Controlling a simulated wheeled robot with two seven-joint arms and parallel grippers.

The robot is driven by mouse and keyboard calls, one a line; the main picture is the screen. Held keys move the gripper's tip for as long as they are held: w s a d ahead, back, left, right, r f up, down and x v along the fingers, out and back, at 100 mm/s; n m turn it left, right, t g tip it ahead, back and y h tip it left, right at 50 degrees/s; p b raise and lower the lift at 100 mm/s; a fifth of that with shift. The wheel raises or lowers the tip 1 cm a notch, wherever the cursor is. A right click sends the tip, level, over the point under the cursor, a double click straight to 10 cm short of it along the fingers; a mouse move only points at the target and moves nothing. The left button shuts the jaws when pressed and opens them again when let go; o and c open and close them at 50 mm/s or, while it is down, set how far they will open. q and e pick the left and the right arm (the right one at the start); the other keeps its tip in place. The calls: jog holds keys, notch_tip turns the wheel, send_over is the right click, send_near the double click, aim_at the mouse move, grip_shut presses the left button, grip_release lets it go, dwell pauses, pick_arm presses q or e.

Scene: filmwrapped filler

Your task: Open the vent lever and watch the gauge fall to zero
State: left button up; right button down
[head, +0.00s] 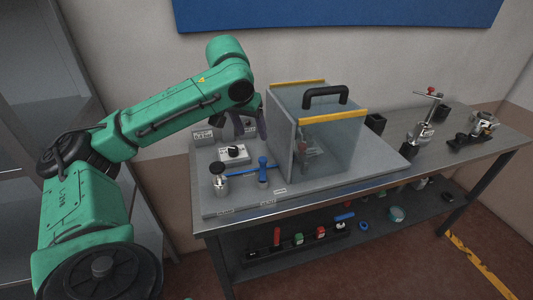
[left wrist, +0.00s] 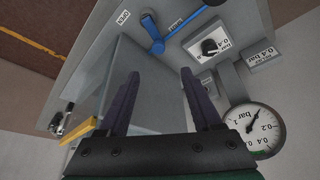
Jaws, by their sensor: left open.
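A blue lever (left wrist: 152,32) shows at the top of the left wrist view; in the head view a blue handle (head: 263,165) stands on the grey base board. The round white gauge (left wrist: 252,130) is at the right of the left wrist view, upside down, marked in bar. Its thin needle points up and right in the picture; I cannot read it exactly. My left gripper (head: 247,127) is open and empty, beside the clear chamber (head: 330,140) and behind the blue handle in the head view. It also shows in the left wrist view (left wrist: 160,73), fingers apart from the lever. My right gripper is out of view.
A black knob (left wrist: 210,47) sits on a white plate by the lever. A metal canister (head: 219,182) stands at the board's front left. Metal fixtures (head: 420,135) stand at the bench's right. The board's front strip is clear.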

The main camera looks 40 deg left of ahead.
aim_at(263, 159)
pick_arm(q)
jog(key=p+x, duration=0.1)
jog(key=x, duration=1.3)
jog(key=shift+w+d+f, duration=0.1)
jog(key=shift+w, duration=0.15)
grip_shut()
